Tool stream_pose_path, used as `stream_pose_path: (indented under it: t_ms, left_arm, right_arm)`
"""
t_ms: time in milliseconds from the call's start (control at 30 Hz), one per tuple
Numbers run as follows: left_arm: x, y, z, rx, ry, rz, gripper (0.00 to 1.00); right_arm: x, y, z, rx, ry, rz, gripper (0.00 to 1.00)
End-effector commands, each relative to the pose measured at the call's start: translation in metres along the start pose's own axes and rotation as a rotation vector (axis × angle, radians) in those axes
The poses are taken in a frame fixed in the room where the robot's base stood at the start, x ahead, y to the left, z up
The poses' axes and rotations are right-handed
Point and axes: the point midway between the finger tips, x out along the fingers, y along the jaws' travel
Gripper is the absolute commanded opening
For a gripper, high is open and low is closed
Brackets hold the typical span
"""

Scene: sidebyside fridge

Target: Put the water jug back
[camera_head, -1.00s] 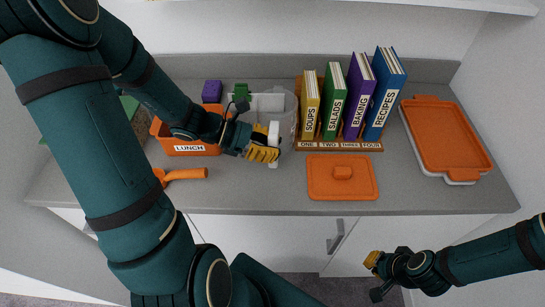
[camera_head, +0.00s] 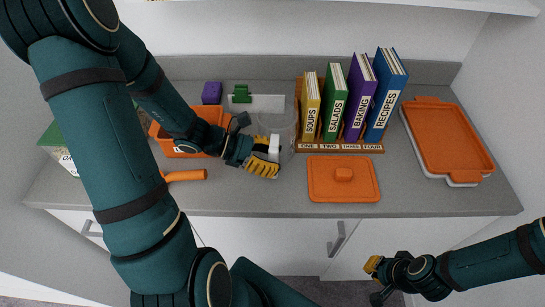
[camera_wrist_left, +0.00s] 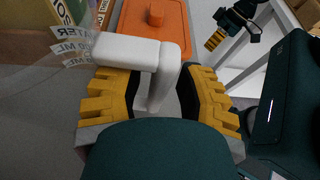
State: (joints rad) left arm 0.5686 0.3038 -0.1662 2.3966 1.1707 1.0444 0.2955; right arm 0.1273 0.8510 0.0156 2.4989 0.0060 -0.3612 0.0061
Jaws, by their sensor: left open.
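The water jug (camera_head: 284,121) is clear, with a white handle. In the head view it stands upright at the back of the grey counter, just left of the book rack. Its white handle (camera_wrist_left: 127,52) and printed scale show in the left wrist view. My left gripper (camera_head: 264,163) is open at the handle. Its yellow fingers (camera_wrist_left: 160,98) lie on either side of the handle's lower part; I cannot tell if they touch it. My right gripper (camera_head: 373,265) is low in front of the counter, away from the jug; its opening is unclear.
An orange lunch box (camera_head: 208,112) and an orange handle-like item (camera_head: 187,176) are left of the jug. Books (camera_head: 357,95) stand in a numbered rack (camera_head: 340,146). An orange lid (camera_head: 343,180) and an orange-lidded container (camera_head: 446,135) lie right.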

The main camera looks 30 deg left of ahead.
Motion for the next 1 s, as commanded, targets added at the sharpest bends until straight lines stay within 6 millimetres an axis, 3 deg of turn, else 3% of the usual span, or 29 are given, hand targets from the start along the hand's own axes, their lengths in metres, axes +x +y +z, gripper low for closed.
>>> stream_pose_path:
  t_ms: [100, 167, 700, 1000]
  left_arm:
    - [0.001, 0.0, -0.004, 0.0, 0.0, 0.001, 0.36]
    - [-0.009, 0.001, -0.002, 0.001, 0.001, 0.004, 0.36]
    - [-0.116, 0.004, 0.002, 0.001, 0.002, 0.003, 0.36]
    - [-0.137, 0.003, 0.002, -0.001, 0.0, 0.0, 0.36]
  right_arm:
    - [0.004, 0.002, 0.002, -0.001, -0.003, 0.0, 0.0]
    - [0.001, 0.0, 0.001, 0.0, -0.002, 0.0, 0.0]
    - [-0.015, -0.006, -0.007, 0.005, 0.015, 0.002, 0.0]
    - [-0.017, -0.006, -0.008, 0.005, 0.017, 0.002, 0.0]
